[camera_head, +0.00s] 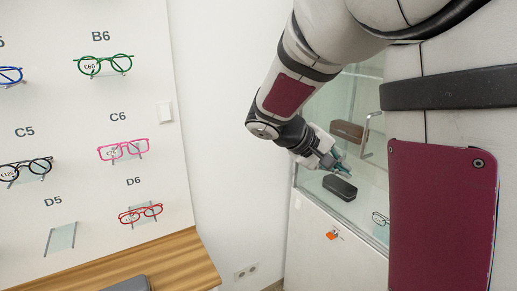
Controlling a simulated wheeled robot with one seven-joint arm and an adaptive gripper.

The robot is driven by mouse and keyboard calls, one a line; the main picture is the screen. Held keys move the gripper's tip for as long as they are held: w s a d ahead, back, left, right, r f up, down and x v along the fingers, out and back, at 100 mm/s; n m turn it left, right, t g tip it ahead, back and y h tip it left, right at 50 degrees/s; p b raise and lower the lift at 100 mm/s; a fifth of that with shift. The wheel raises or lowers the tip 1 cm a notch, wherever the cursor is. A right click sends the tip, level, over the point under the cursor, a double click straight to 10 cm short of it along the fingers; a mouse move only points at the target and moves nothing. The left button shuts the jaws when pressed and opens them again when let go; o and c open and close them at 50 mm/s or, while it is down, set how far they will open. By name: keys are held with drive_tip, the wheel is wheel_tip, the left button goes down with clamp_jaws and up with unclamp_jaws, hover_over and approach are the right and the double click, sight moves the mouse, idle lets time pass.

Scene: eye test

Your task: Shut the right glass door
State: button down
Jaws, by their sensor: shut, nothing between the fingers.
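My gripper (343,169) is at the end of my arm, right of the picture's middle, and is shut and empty. It is in front of a glass-fronted cabinet (303,212). A metal handle (366,142) on the glass shows just right of the gripper, apart from it in the picture. My arm and body hide much of the cabinet's right side. I cannot tell from this view which door the handle belongs to or how far that door is open.
A black case (340,187), a brown case (347,131) and a pair of glasses (380,218) are in the cabinet. At left, a white display board (60,110) holds several glasses above a wooden counter (165,265). A white wall (225,150) stands between.

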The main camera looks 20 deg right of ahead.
drive_tip(key=w+d+f+n+t+h+b, duration=0.15)
drive_tip(key=w+h, duration=0.25)
drive_tip(key=w, duration=0.4)
drive_tip(key=w+d+f+n+t+h+b, duration=0.1)
drive_tip(key=w+d+f+h+b, duration=0.15)
drive_tip(key=w, duration=0.55)
drive_tip(key=s+d+r+p, duration=0.1)
drive_tip(key=s+d+p, duration=0.1)
drive_tip(key=d, duration=0.8)
drive_tip(key=shift+s+d+h, duration=0.35)
drive_tip(key=shift+s+h, duration=0.1)
drive_tip(key=shift+s, duration=0.05)
